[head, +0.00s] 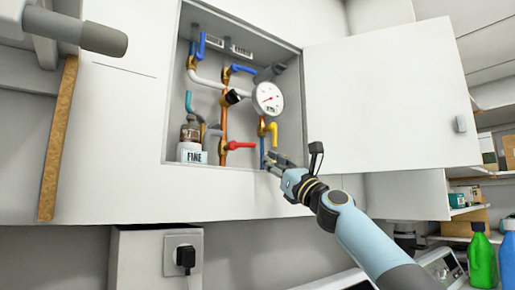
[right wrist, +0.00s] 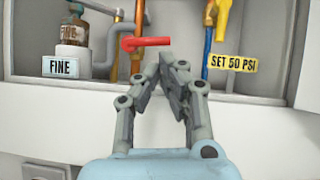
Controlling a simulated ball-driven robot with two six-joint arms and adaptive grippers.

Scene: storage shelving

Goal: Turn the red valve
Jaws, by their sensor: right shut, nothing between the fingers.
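The red valve (head: 240,145) is a lever handle on a copper pipe, low inside the open wall cabinet. Its handle lies roughly level and points to the right. It also shows in the right wrist view (right wrist: 146,42), just beyond my fingertips. My right gripper (head: 272,158) is in front of the cabinet's lower edge, to the right of and a little below the red handle. In the right wrist view my right gripper (right wrist: 168,72) has its fingers together with nothing between them, apart from the valve. My left gripper does not show in either view.
The cabinet door (head: 390,95) stands open to the right. Blue levers (head: 242,69), a yellow lever (head: 273,133) and a round gauge (head: 267,98) crowd the cabinet. A power socket (head: 183,254) sits below.

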